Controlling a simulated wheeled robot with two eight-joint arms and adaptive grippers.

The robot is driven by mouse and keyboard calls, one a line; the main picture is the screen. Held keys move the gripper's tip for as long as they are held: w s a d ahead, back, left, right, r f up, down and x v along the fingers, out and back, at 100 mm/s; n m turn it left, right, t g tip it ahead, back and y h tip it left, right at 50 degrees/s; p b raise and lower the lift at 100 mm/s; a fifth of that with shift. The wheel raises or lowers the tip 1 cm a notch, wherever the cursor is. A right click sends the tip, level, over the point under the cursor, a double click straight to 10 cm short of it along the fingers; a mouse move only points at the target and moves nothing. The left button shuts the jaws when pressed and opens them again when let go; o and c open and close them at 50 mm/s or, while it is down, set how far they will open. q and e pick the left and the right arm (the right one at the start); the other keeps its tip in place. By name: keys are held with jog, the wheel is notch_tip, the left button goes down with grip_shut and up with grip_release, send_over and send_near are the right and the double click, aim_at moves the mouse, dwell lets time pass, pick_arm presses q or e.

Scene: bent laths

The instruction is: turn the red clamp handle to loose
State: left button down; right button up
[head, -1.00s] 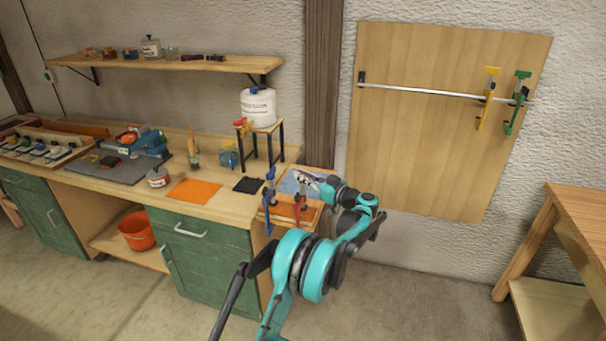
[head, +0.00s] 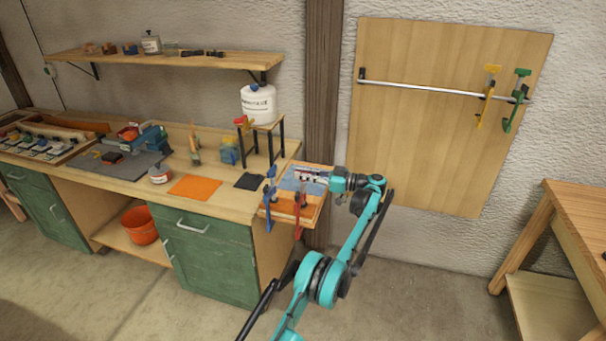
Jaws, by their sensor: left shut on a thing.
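The red clamp (head: 297,222) stands upright at the front edge of the small board (head: 312,213) at the bench's right end. A blue clamp (head: 268,215) stands just left of the red one. My right gripper is not in view.
An orange sheet (head: 194,187) and a black pad (head: 249,181) lie on the bench to the left. Yellow (head: 485,100) and green clamps (head: 516,100) hang on the wall rail. The floor right of the bench is clear.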

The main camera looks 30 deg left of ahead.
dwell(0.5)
pick_arm(q)
jog(key=c, duration=1.6)
grip_release()
jog(key=shift+t, duration=0.3)
